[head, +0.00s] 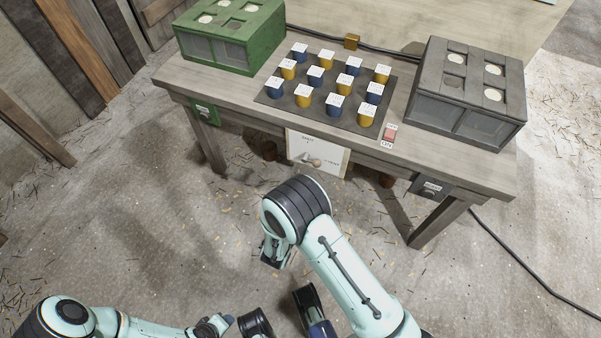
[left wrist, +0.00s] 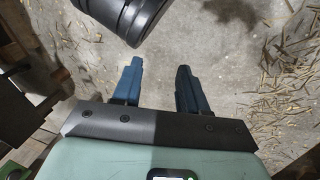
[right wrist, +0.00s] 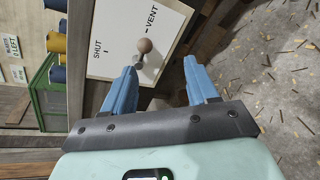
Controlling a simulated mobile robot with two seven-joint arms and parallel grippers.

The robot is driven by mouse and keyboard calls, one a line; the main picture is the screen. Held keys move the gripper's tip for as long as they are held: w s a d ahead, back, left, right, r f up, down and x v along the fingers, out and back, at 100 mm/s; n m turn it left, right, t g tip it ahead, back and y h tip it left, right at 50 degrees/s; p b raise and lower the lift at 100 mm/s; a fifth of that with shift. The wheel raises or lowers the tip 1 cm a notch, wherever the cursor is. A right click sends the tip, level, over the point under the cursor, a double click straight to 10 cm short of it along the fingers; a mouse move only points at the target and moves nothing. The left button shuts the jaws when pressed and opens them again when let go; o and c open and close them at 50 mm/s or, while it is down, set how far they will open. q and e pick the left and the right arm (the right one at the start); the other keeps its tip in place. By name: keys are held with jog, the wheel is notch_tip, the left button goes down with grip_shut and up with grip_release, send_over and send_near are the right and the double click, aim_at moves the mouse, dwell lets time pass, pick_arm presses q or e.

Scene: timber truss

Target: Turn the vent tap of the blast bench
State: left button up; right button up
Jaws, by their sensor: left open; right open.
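The vent tap (right wrist: 144,45) is a short lever with a round brown knob on a white plate (right wrist: 180,25) marked SHUT and VENT. In the head view the tap (head: 313,162) is on the front of the bench (head: 240,107), below its top edge. I cannot tell exactly which mark its lever points to. My right gripper (right wrist: 163,88) is open and empty, with the knob ahead of and slightly left of the middle between its fingertips, apart from them. My left gripper (left wrist: 159,82) is open and empty over the floor, away from the bench.
On the bench stand a green box (head: 215,52), a dark grey box (head: 440,105) and a black mat with several blue and yellow blocks (head: 335,103). A red switch (head: 389,134) is by the front edge. A cable (head: 520,265) crosses the floor at right.

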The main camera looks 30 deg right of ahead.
aim_at(315, 166)
pick_arm(q)
jog(key=shift+t+y, duration=0.3)
jog(key=shift+t, duration=0.1)
jog(key=w+a+f+b, duration=0.2)
jog(key=f, duration=0.1)
jog(key=shift+w+f+b, duration=0.25)
jog(key=shift+w+b, duration=0.05)
jog(key=shift+b, duration=0.05)
pick_arm(e)
jog(key=w+d+f+t, duration=0.1)
jog(key=w+d, duration=0.7)
jog(key=w, duration=0.2)
jog(key=shift+w+d+f, duration=0.2)
jog(key=shift+f, duration=0.2)
jog(key=c, duration=1)
